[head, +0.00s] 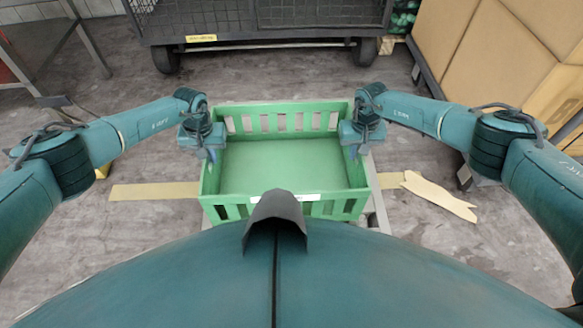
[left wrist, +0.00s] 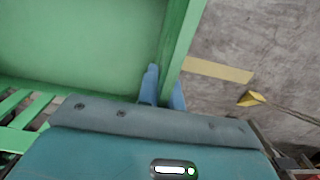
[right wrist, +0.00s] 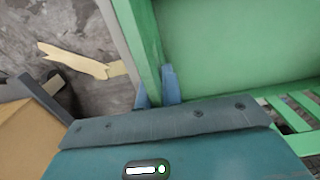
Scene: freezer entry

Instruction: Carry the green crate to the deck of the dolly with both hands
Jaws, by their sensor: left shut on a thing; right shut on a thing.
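The green crate (head: 280,158) is in front of me in the head view, open-topped and empty, and looks level. My left gripper (head: 207,153) is shut on its left wall, and my right gripper (head: 353,151) is shut on its right wall. In the left wrist view the blue fingers (left wrist: 163,88) straddle the wall of the crate (left wrist: 80,45). In the right wrist view the fingers (right wrist: 155,88) do the same on the crate (right wrist: 240,45). A pale grey frame (head: 377,208) shows beneath the crate's right side. I cannot tell whether it belongs to the dolly, or whether the crate touches it.
A dark mesh-sided cart (head: 255,22) on wheels stands beyond the crate. Large cardboard boxes (head: 490,50) stand at the right. A metal-legged table (head: 85,45) is at the upper left. A torn cardboard piece (head: 437,195) and a yellow strip (head: 150,191) lie on the floor.

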